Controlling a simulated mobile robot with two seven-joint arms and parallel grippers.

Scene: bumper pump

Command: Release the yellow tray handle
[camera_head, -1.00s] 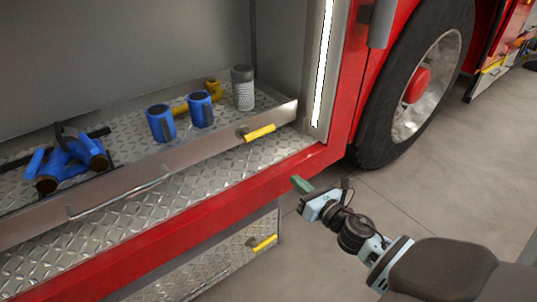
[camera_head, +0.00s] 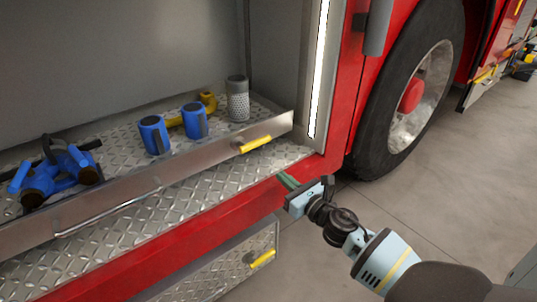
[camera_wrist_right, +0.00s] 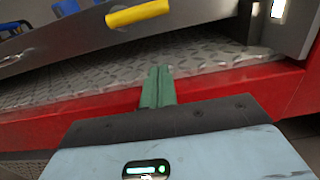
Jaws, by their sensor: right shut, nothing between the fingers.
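The upper yellow tray handle (camera_head: 255,144) sits on the front lip of the metal tray (camera_head: 190,167), near its right end. It also shows in the right wrist view (camera_wrist_right: 138,13), beyond and a little left of my fingertips. My right gripper (camera_head: 287,181) is in front of the red sill, below and right of the handle and apart from it. In the right wrist view its green fingers (camera_wrist_right: 158,86) are together with nothing between them. My left gripper is in neither view.
Several blue fittings, including two blue cylinders (camera_head: 154,136), a yellow fitting (camera_head: 208,102) and a grey perforated cylinder (camera_head: 238,98), lie on the tray. A second yellow handle (camera_head: 262,259) is on a lower panel. A red post and a wheel (camera_head: 408,90) stand at right.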

